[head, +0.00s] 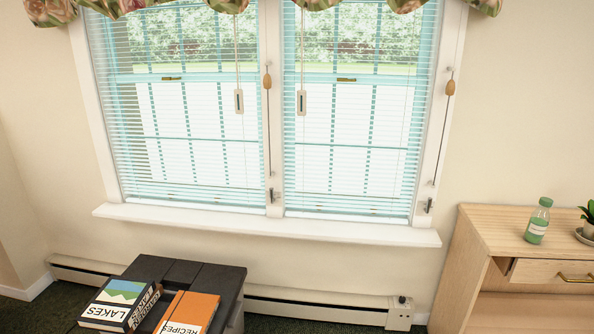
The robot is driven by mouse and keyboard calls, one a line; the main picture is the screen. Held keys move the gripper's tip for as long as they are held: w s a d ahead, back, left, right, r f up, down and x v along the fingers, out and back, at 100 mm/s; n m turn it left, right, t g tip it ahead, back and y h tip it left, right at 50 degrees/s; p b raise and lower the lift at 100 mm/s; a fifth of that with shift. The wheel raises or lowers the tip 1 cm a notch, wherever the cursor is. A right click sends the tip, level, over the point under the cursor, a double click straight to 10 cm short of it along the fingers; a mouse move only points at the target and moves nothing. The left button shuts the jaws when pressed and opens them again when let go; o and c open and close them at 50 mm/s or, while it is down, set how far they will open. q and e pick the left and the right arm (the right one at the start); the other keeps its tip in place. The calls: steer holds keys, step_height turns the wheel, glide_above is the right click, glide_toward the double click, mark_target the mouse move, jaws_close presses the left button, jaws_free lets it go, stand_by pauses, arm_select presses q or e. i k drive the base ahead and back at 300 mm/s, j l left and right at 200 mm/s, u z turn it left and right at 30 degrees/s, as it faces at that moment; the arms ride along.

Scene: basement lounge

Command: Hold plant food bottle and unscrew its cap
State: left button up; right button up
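A small green bottle with a pale label (537,224) stands upright on top of the light wooden cabinet at the right. Its green cap (546,202) sits on its neck. Whether this is the plant food cannot be read from the label. Neither of my grippers shows in the head view, and nothing is seen touching the bottle.
The wooden cabinet (490,232) has a drawer (550,270) that looks partly open. A potted plant (588,222) stands right of the bottle. A dark table (205,277) at lower left bears books (120,303). A windowsill (260,226) runs along the wall.

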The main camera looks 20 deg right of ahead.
mark_target(536, 230)
steer(key=l+z, duration=0.1)
steer(key=l, duration=2.7)
steer(key=l+z, duration=0.35)
steer(key=i+l+z, duration=0.15)
steer(key=z, duration=0.25)
